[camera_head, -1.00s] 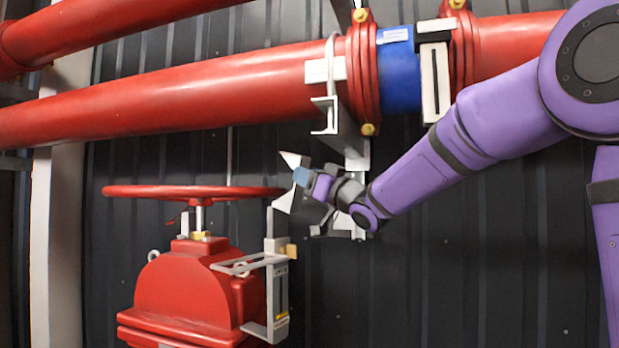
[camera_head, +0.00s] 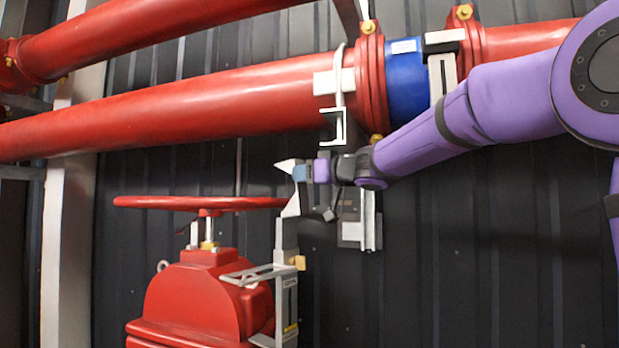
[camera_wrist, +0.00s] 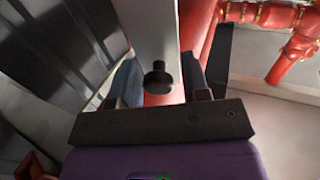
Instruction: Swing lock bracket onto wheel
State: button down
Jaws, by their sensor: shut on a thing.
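The red handwheel (camera_head: 200,203) lies level above the red valve body (camera_head: 200,300). The grey lock bracket (camera_head: 291,204) stands upright at the wheel's right edge, its pointed top rising above the rim. I cannot tell whether it touches the rim. Its lower frame (camera_head: 250,275) is beside the valve body. My gripper (camera_head: 300,174) is at the upper part of the bracket, coming from the right, and is shut on it. In the wrist view, a pale bracket plate (camera_wrist: 150,35) with a black knob (camera_wrist: 158,78) is between my gripper's fingers (camera_wrist: 160,85).
A large red pipe (camera_head: 200,100) with a blue section (camera_head: 405,80) runs above my gripper. A grey pipe support (camera_head: 365,220) hangs behind my wrist. The dark corrugated wall (camera_head: 480,260) is close behind. The space right of the valve is open.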

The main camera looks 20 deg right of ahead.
jog(key=shift+w+d, duration=0.1)
jog(key=shift+d, duration=0.05)
jog(key=c, duration=0.9)
grip_release()
jog(key=v, duration=1)
jog(key=shift+s+d, duration=0.15)
jog(key=shift+s, duration=0.2)
jog(key=shift+d+h, duration=0.1)
jog(key=shift+h, duration=0.2)
